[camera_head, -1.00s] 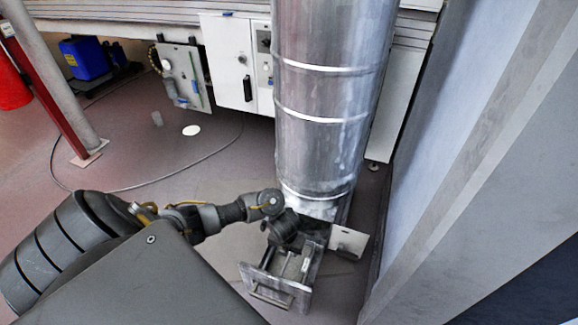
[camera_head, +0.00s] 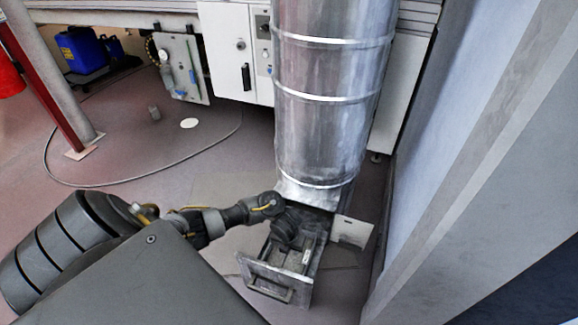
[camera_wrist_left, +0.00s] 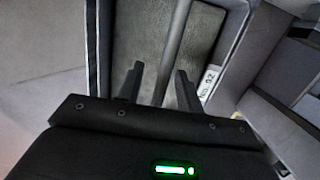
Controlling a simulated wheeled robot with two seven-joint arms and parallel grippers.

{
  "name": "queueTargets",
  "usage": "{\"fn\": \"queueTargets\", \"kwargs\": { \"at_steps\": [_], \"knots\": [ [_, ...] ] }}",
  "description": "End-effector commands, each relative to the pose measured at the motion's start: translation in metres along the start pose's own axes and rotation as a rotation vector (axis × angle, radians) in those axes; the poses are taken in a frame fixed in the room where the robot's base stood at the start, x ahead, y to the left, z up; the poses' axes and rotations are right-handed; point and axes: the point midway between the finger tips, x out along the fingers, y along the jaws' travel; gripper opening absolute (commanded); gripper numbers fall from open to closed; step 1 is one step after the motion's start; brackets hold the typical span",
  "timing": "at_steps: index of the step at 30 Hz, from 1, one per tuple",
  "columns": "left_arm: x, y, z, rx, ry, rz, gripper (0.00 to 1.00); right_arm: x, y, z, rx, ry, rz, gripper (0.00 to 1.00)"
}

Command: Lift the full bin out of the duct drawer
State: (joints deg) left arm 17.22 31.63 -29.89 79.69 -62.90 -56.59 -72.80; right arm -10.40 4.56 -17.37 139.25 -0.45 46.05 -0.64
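The duct drawer (camera_head: 296,293) is pulled out at the foot of the silver duct (camera_head: 325,120), with a bar handle on its front. My left gripper (camera_head: 292,257) points down over the drawer's inside. In the left wrist view, its two dark fingers (camera_wrist_left: 158,82) stand apart, one on each side of a grey bar. The bar crosses over the bin (camera_wrist_left: 195,45), which holds a dark grey, flat-looking fill. I cannot tell whether the fingers touch the bar. A white number label (camera_wrist_left: 208,80) sits beside the right finger. In the head view my gripper hides much of the bin. My right gripper is not in view.
A pale plate (camera_head: 352,232) stands out right of the drawer's back. A large pale panel (camera_head: 480,150) rises close on the right. White cabinets (camera_head: 235,55) stand behind the duct. A cable (camera_head: 130,182) loops over the floor, which is mostly clear to the left.

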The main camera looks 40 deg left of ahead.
Motion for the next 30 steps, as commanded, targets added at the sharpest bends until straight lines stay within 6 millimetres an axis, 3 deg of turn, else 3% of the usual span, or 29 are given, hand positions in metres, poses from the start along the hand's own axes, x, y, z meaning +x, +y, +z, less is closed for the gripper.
{"fn": "queueTargets", "kwargs": {
  "at_steps": [9,18,30],
  "knots": [
    [0.005,0.0002,0.0008,-0.001,-0.001,0.0,0.36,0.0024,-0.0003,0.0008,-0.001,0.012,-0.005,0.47],
    [0.005,0.0004,0.0007,-0.001,-0.001,0.0,0.0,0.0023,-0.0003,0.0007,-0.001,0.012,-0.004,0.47],
    [0.005,0.0005,0.0006,-0.001,-0.001,0.0,0.0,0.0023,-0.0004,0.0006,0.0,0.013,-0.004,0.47]
  ]
}}
